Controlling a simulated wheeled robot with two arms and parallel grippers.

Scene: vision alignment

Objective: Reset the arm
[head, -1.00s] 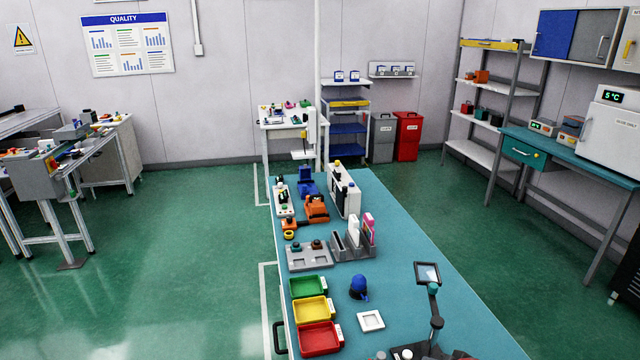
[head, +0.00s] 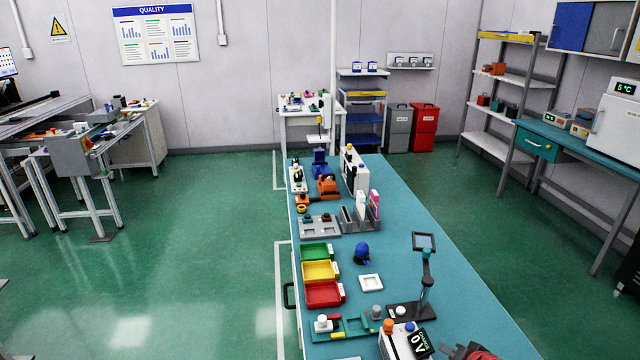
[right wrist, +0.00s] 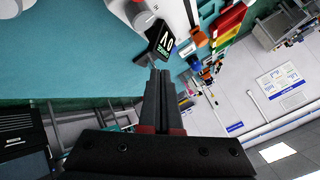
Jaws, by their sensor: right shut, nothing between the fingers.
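My right gripper (head: 470,351) shows at the bottom edge of the head view, dark with red parts, just right of a white device with a "0 V" display (head: 419,342). In the right wrist view its two dark fingers (right wrist: 164,74) lie together, shut and empty. They point towards the display (right wrist: 163,42), which appears just beyond the tips; I cannot tell the gap. My left gripper is not in view.
The teal table (head: 440,275) carries green, yellow and red trays (head: 322,294), a blue dome-shaped item (head: 362,253), a white square (head: 370,283) and a stand with a tilted screen (head: 424,241). Green floor (head: 200,240) is open on the left.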

